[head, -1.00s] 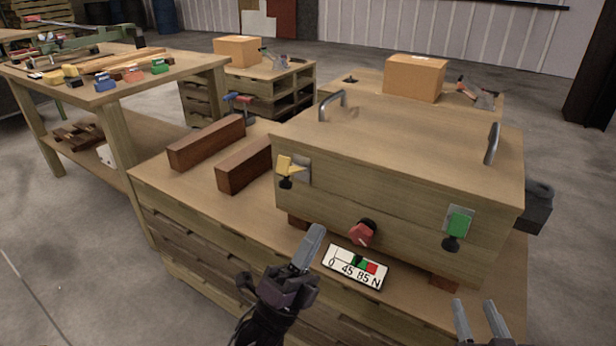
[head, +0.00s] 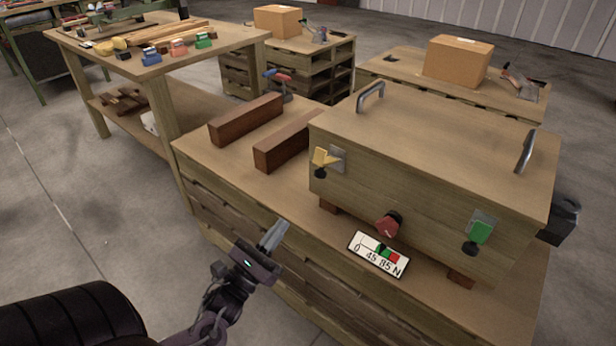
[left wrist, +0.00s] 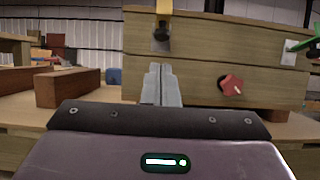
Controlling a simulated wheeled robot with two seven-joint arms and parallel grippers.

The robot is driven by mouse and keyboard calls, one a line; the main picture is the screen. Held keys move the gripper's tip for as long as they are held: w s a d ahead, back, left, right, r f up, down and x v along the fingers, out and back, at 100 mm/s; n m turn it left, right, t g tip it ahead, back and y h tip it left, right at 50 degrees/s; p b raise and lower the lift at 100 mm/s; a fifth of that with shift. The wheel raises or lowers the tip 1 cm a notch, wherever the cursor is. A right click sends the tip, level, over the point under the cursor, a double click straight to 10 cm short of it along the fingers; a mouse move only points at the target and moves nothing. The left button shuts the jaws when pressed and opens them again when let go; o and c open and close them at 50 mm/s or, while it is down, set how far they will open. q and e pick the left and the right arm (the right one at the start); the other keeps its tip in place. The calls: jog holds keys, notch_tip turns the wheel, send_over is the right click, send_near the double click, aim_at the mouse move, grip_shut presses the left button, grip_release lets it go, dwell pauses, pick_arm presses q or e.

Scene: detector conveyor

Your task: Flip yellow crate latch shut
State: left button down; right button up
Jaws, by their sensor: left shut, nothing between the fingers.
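The wooden crate (head: 410,185) stands closed on a pallet-like bench. Its yellow latch (head: 325,158) is on the left of the front face, with the yellow lever sticking out from its metal plate. The yellow latch also shows at the top of the left wrist view (left wrist: 163,12), cut off by the frame edge. The green latch (head: 480,232) is on the right of the same face. My left gripper (head: 274,235) is shut and empty, below and left of the yellow latch and apart from the crate. In the left wrist view its fingers (left wrist: 161,85) are together. My right gripper is out of view.
A red knob (head: 388,224) sits low on the crate front, above a dial card (head: 379,254). Two dark wood blocks (head: 246,119) lie left of the crate. A tool table (head: 150,75) stands further left. Open floor (head: 80,230) is at the left.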

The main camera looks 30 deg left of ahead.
pick_arm(q)
jog(key=shift+w, duration=0.1)
send_near(317, 164)
jog(key=w, duration=0.1)
jog(key=w+f, duration=0.1)
jog(key=w, duration=0.1)
jog(key=w+b, duration=0.1)
jog(key=w, duration=0.1)
jog(key=shift+w+f, duration=0.2)
jog(key=shift+f, duration=0.2)
jog(key=r, duration=0.3)
jog(key=shift+w+r, duration=0.25)
jog(key=shift+r, duration=0.15)
jog(key=shift+w+d+f+p, duration=0.1)
jog(key=shift+w+f+p, duration=0.05)
jog(key=shift+w+p, duration=0.15)
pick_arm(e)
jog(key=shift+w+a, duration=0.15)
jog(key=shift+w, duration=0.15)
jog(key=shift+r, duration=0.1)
